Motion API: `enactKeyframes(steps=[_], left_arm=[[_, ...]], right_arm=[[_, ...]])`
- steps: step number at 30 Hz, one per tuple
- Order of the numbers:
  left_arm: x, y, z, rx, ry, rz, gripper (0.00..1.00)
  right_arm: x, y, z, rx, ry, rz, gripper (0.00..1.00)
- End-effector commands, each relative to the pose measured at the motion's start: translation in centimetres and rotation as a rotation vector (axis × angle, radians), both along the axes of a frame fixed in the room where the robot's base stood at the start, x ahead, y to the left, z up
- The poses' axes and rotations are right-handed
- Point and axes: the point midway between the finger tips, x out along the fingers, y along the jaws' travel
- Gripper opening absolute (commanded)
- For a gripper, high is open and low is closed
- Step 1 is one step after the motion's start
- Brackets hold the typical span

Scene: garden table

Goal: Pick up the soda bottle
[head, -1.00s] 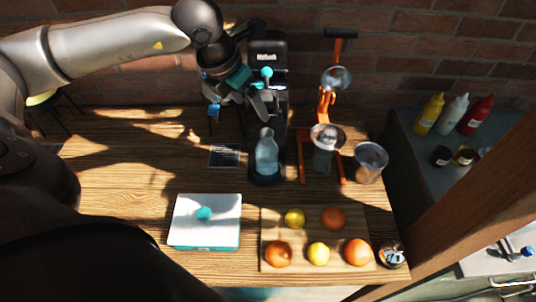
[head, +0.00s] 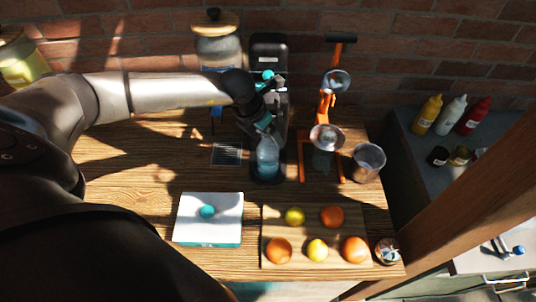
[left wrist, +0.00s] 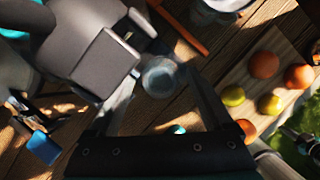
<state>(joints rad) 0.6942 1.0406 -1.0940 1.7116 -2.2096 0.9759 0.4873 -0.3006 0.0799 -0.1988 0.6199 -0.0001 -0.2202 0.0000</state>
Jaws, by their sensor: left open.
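The soda bottle (head: 267,163) is clear and bluish and stands upright on the round dark base of the black soda maker (head: 270,52). My left gripper (head: 264,131) is at the top of the bottle in the head view and hides its neck. In the left wrist view, the bottle (left wrist: 160,77) shows between the two spread fingers of my left gripper (left wrist: 162,85). The jaws are open; I cannot tell whether either finger touches it. The soda maker (left wrist: 104,62) is close beside the left finger there. My right gripper is not in view.
An orange juice press (head: 327,135) and a clear container (head: 368,161) stand right of the bottle. A cutting board (head: 270,225) with several fruits and a white scale (head: 208,232) are in front. A lidded jar (head: 216,45) stands behind my left arm.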

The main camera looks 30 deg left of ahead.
Motion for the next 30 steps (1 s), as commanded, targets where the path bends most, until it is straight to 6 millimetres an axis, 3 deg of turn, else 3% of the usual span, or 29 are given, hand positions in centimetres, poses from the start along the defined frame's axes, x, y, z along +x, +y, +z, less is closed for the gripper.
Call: enactKeyframes(steps=[10,30], left_arm=[[0.21,-0.03,-0.52,0.001,-0.001,-0.001,0.83],[0.21,0.02,-0.47,0.001,-0.001,0.000,0.08]], right_arm=[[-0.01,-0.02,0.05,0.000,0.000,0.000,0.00],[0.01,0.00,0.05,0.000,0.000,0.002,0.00]])
